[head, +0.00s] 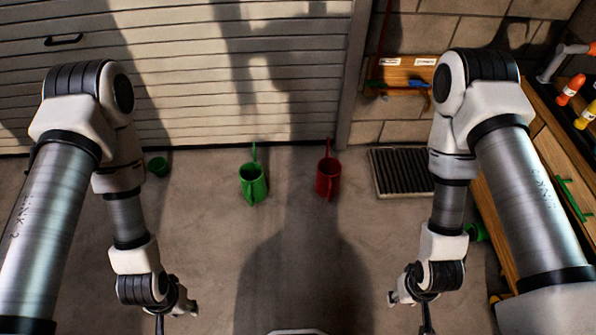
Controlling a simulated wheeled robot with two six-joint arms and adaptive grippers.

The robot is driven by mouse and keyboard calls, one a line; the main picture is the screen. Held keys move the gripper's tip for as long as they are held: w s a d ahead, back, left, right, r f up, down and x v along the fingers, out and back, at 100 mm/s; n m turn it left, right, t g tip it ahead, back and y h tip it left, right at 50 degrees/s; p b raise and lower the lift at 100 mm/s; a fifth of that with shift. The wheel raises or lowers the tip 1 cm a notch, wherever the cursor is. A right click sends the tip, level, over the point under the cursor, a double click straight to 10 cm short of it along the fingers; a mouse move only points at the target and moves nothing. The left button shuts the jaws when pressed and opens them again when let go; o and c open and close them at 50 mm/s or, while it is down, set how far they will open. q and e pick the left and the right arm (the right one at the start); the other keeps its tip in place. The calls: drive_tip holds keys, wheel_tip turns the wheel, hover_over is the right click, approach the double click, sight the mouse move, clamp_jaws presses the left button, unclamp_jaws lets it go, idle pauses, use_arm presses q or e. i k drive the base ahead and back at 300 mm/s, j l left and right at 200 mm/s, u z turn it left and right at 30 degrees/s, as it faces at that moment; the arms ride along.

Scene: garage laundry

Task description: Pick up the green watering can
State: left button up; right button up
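The green watering can (253,185) stands upright on the concrete floor, in front of the garage door and a little left of the middle of the head view. Its spout or handle sticks up toward the door. A similar red can (327,178) stands to its right, apart from it. My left arm comes down on the left and my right arm on the right, both away from the cans. Both arms end near the bottom edge of the view. The fingers are cut off or too small to show whether they are open or shut.
A dark floor grate (400,171) lies right of the red can. A wooden bench (560,165) with bottles runs along the right side. Another green item (477,232) lies beside my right arm. The middle floor is clear.

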sight(253, 184)
drive_tip(key=i+j+z, duration=0.25)
drive_tip(key=i+j, duration=0.3)
drive_tip(key=i+j+z, duration=0.3)
drive_tip(key=i+j, duration=0.3)
drive_tip(key=j, duration=0.1)
